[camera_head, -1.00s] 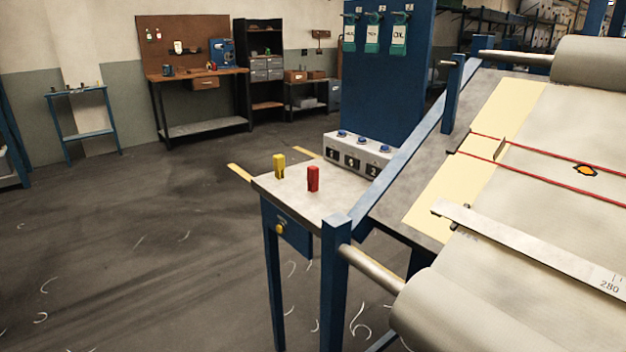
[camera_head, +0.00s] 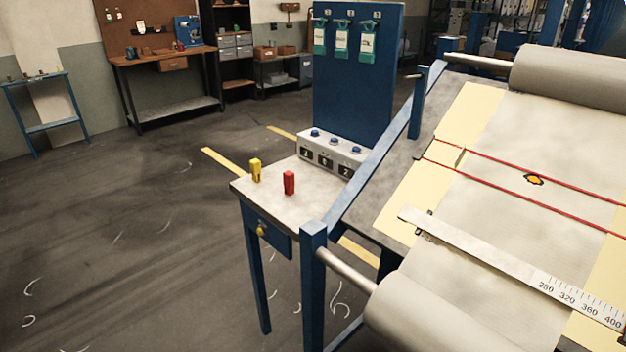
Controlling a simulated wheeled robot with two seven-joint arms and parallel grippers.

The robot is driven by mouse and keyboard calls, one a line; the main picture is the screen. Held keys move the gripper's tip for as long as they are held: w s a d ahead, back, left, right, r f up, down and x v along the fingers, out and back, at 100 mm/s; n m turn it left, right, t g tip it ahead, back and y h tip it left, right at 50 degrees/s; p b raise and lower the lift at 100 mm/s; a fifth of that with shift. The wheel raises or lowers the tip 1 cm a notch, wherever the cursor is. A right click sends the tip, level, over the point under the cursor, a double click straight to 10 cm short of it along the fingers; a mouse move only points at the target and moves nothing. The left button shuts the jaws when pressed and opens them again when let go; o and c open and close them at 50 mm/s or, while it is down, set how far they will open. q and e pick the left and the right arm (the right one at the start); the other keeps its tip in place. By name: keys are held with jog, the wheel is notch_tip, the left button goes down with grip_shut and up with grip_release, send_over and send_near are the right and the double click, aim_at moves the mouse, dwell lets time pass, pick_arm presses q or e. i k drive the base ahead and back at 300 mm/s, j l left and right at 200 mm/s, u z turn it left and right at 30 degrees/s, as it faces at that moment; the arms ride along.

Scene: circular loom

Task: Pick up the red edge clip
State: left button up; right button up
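The red edge clip (camera_head: 289,182) stands upright on the small grey-topped side table (camera_head: 290,212), near its middle. A yellow clip (camera_head: 255,170) stands upright just to its left and a little farther back, apart from it. Neither of my grippers shows in the head view, so nothing is seen touching the red clip.
A control box (camera_head: 333,152) with blue knobs stands at the table's back. The loom's blue frame post (camera_head: 313,285) and fabric roll (camera_head: 432,315) stand close on the right. A ruler (camera_head: 510,265) lies across the fabric.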

aim_at(288, 177)
jog(key=i+j+z, duration=0.35)
jog(key=j+z, duration=0.15)
jog(key=i+j+z, duration=0.25)
jog(key=j, duration=0.15)
jog(key=i+j, duration=0.15)
jog(key=j, duration=0.3)
jog(key=i+j+z, duration=0.1)
jog(key=j, duration=0.35)
jog(key=i+j, duration=0.15)
jog(key=j, duration=0.3)
jog(key=i+j, duration=0.15)
jog(key=j, duration=0.3)
jog(key=i+j+z, duration=0.1)
jog(key=j, duration=0.35)
jog(key=i+j, duration=0.15)
jog(key=j, duration=0.35)
jog(key=z, duration=0.05)
